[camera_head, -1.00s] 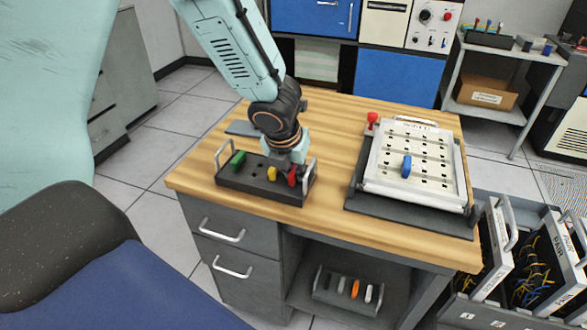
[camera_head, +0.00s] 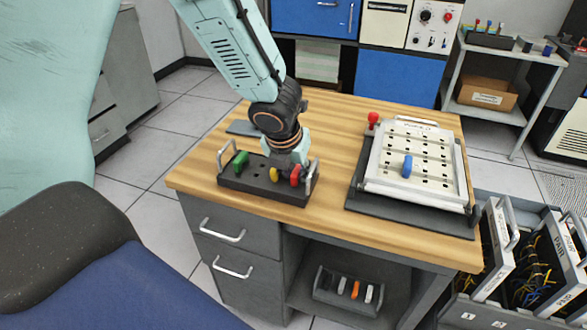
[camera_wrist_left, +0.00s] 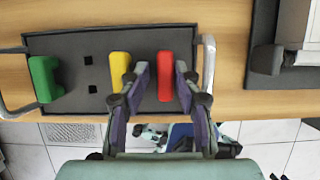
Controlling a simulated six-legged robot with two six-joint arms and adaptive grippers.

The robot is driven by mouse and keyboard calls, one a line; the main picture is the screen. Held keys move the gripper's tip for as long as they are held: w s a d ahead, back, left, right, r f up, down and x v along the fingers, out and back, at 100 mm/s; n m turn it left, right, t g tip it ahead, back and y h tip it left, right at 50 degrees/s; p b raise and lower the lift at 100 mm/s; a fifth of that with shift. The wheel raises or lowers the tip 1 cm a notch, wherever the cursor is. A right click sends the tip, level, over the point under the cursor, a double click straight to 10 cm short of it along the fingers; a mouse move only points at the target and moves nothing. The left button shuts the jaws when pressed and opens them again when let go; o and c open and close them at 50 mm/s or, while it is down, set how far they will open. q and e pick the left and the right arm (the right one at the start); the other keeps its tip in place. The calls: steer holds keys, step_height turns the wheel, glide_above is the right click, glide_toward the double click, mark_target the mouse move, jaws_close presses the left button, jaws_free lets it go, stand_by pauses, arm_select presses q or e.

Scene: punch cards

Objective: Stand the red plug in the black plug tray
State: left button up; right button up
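The red plug (camera_head: 295,175) stands in the right end of the black plug tray (camera_head: 240,188) on the wooden table. In the left wrist view the red plug (camera_wrist_left: 165,78) lies between the two fingers of my left gripper (camera_wrist_left: 161,68), with small gaps on both sides. The left gripper is open around it. The green plug (camera_wrist_left: 44,78) is at the tray's left end. The yellow plug (camera_wrist_left: 120,72) is just left of the left finger. How deep the red plug sits is hidden. My right gripper is not in view.
Metal handles rise at both ends of the tray; the right one (camera_wrist_left: 208,75) is close to the right finger. A white board (camera_head: 432,150) with a blue plug (camera_head: 407,166) stands at the table's right. Bare wood lies between tray and board.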

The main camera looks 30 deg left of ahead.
arm_select(q)
steer(key=shift+s+d, duration=0.1)
steer(key=shift+s, duration=0.05)
steer(key=a+v, duration=0.1)
steer(key=v, duration=1.1)
steer(key=shift+d, duration=0.45)
